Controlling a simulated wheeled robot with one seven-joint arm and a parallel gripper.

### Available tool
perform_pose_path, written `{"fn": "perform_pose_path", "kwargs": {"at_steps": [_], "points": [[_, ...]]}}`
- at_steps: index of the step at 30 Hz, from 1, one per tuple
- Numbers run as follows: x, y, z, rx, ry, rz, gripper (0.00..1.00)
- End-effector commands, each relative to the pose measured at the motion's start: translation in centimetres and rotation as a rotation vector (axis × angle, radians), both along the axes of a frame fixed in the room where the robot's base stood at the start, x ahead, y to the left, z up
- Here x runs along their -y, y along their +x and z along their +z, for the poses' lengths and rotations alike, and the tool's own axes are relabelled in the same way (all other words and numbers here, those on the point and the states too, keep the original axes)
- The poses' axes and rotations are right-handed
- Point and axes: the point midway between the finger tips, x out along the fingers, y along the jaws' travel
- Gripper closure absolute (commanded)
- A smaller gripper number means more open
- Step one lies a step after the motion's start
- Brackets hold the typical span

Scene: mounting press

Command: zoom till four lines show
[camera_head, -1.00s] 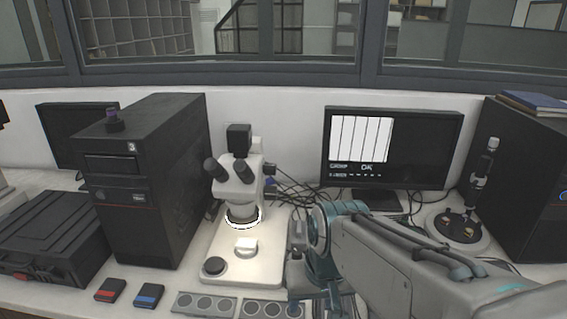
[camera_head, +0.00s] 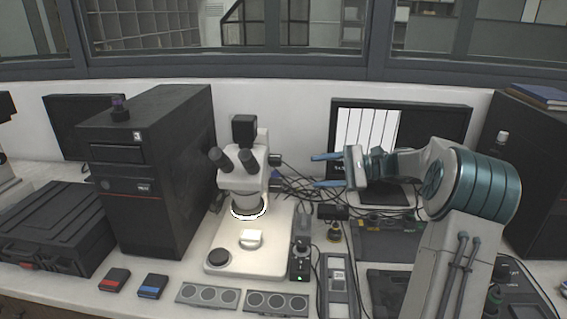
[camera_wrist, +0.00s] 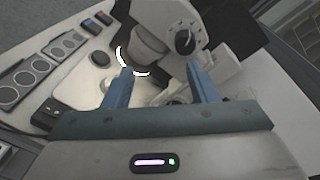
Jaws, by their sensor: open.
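The white stereo microscope (camera_head: 244,170) stands upright on its lit base, with a small pale block (camera_head: 251,238) under its ring light. Black knobs stick out on its right side, one of them an upper knob (camera_head: 275,160). In the wrist view a round dark knob (camera_wrist: 185,42) on the white head lies beyond the fingertips. The monitor (camera_head: 368,126) shows a white field with several dark vertical lines; my gripper hides its lower part, text included. My gripper (camera_head: 317,170) is open and empty, its blue fingers pointing left at the microscope, apart from it. The fingers also show in the wrist view (camera_wrist: 158,70).
Cables (camera_head: 293,185) run behind the microscope. A small black control box (camera_head: 301,258) stands right of its base. Grey trays with round wells (camera_head: 208,295) and red and blue boxes (camera_head: 152,286) lie in front. A black computer tower (camera_head: 150,180) stands left.

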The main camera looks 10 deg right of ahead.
Motion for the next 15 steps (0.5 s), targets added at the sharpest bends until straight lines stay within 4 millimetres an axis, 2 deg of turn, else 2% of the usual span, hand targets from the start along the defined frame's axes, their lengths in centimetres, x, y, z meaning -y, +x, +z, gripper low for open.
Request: {"fn": "perform_pose_path", "kwargs": {"at_steps": [1, 3, 7, 11, 15], "points": [[1.5, 0.5, 0.1, 0.008, 0.049, -0.021, 0.47], [2.8, 1.0, 0.4, 0.02, 0.098, -0.038, 0.47], [3.8, 1.4, 0.7, 0.032, 0.145, -0.053, 0.47], [2.8, 1.8, 0.9, 0.034, 0.151, -0.052, 0.47], [0.4, 2.6, 0.9, 0.033, 0.15, -0.051, 0.47]]}}
